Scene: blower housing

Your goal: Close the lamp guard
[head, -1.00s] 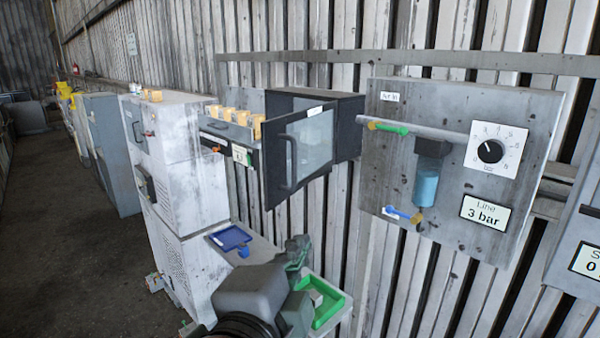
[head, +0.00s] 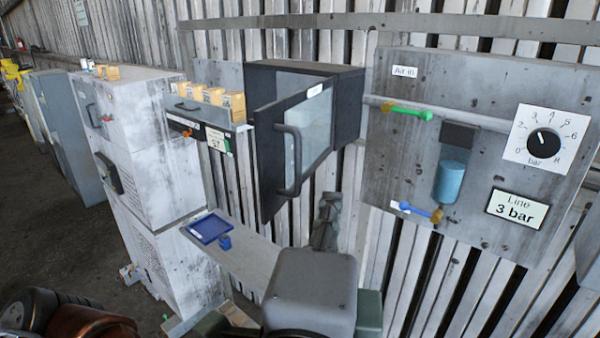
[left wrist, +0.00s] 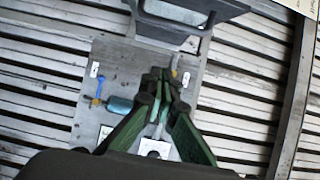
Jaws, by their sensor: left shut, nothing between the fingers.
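The lamp guard seems to be the dark-framed glazed door (head: 268,165) on the black wall box (head: 347,105). It stands swung open toward the left, with a white label on top too small to read and a dark bar handle (head: 290,160) on its face. My left gripper (head: 327,200) is shut and empty, pointing up below and right of the door, apart from it in the picture. In the left wrist view its green fingers (left wrist: 160,75) are together, and a dark frame (left wrist: 140,30), apparently the door, lies beyond the tips. My right gripper is not in view.
Right of the box is a grey air panel (head: 400,160) with a dial, green and blue valve handles and a blue cylinder. A blue tray (head: 208,228) sits on a shelf below.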

